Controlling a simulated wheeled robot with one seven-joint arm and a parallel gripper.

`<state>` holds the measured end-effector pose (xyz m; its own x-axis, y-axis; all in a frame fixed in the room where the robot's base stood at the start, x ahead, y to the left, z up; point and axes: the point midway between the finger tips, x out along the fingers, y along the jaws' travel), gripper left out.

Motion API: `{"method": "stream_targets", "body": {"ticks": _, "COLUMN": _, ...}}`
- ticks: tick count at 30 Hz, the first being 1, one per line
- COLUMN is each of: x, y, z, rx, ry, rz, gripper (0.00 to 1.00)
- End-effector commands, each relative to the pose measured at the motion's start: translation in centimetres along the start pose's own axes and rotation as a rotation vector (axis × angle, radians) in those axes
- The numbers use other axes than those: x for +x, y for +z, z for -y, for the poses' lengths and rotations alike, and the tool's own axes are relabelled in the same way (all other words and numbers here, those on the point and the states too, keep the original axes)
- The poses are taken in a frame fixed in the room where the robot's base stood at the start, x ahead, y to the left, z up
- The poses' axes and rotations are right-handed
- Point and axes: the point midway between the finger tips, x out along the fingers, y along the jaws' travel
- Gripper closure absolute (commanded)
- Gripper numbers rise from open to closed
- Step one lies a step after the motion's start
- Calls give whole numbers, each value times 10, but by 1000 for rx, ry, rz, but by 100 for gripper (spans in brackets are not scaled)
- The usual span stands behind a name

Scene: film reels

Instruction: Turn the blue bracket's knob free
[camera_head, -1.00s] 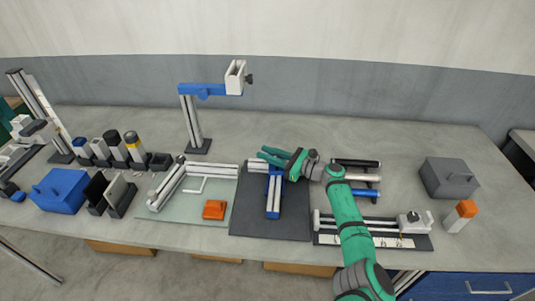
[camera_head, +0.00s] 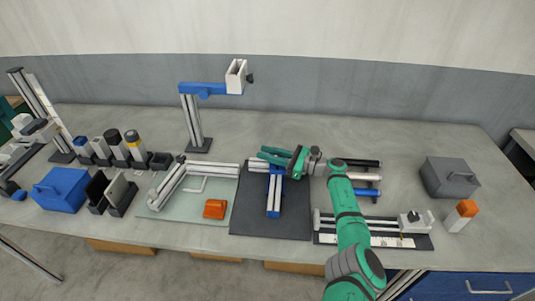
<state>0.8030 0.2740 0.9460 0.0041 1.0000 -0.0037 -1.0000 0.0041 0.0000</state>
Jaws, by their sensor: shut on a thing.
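A blue bracket (camera_head: 273,195) lies on the dark mat (camera_head: 245,222) at the middle of the bench, joined to a grey metal profile (camera_head: 257,166) at its far end. My gripper (camera_head: 268,154) reaches in from the right over that far end, with its green fingers pointing left. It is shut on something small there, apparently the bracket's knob. The knob itself is hidden by the fingers. A second blue bracket (camera_head: 203,88) is fixed high on an upright post (camera_head: 191,120), with a pale block and a dark knob (camera_head: 250,78) at its right end.
Left of the mat is a pale green mat (camera_head: 170,213) with metal profiles and an orange block (camera_head: 215,209). Right are rods (camera_head: 368,192), a ruled rail (camera_head: 330,238) and a grey box (camera_head: 450,177). The back of the bench is mostly clear.

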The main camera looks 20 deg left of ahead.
Motion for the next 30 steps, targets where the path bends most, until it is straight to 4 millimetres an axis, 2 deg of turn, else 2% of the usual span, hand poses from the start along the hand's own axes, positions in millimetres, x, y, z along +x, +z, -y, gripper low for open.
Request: {"method": "stream_targets", "body": {"ticks": 30, "x": 0, "y": 2, "z": -3, "rx": 0, "ry": 43, "rz": 4, "gripper": 100}}
